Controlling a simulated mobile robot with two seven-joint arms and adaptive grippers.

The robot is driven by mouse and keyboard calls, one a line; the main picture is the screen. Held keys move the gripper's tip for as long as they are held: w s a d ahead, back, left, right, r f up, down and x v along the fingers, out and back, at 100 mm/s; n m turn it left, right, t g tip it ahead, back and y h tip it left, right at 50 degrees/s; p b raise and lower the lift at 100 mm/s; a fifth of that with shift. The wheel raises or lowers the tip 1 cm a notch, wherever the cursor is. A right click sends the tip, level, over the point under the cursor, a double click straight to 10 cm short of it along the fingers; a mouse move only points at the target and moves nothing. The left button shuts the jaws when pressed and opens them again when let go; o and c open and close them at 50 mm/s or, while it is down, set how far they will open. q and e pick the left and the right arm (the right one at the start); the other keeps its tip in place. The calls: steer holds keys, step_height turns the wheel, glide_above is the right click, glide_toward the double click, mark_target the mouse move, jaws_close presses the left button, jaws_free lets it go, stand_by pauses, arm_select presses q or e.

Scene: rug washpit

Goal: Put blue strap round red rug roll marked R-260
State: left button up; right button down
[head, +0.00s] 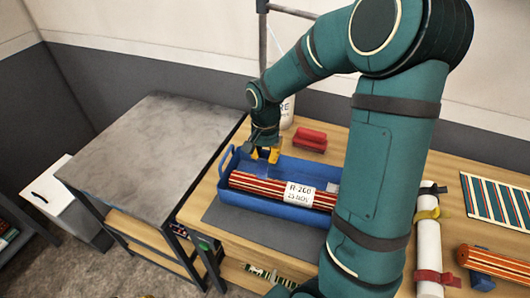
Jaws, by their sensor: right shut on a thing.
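The red striped rug roll (264,188) lies lengthwise in a blue tray (242,207). It bears a white label that reads about R-260. My right gripper (266,154) is over the tray's back left part, just behind and above the roll's left end. Its yellow-tipped fingers are shut on a small dark blue thing, which seems to be the blue strap; it is largely hidden and blends with the tray. I cannot tell whether it touches the roll. My right arm hides the tray's right end. My left gripper is not in view.
A red bundle (311,138) lies behind the tray. Right of my arm are a white roll (428,246) with yellow and red straps, a striped roll (497,262) over a blue piece, and a striped mat (498,203). A grey-topped table (150,145) at left is bare.

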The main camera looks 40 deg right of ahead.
steer(key=shift+f+b, duration=2.7)
steer(key=shift+f, duration=1.1)
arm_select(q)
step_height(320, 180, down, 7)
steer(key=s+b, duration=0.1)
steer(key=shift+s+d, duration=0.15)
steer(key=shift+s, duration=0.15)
arm_select(e)
steer(key=shift+f, duration=1)
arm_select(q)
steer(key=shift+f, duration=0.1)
arm_select(e)
steer(key=c, duration=0.8)
jaws_free()
step_height(320, 180, up, 12)
steer(key=shift+r, duration=0.1)
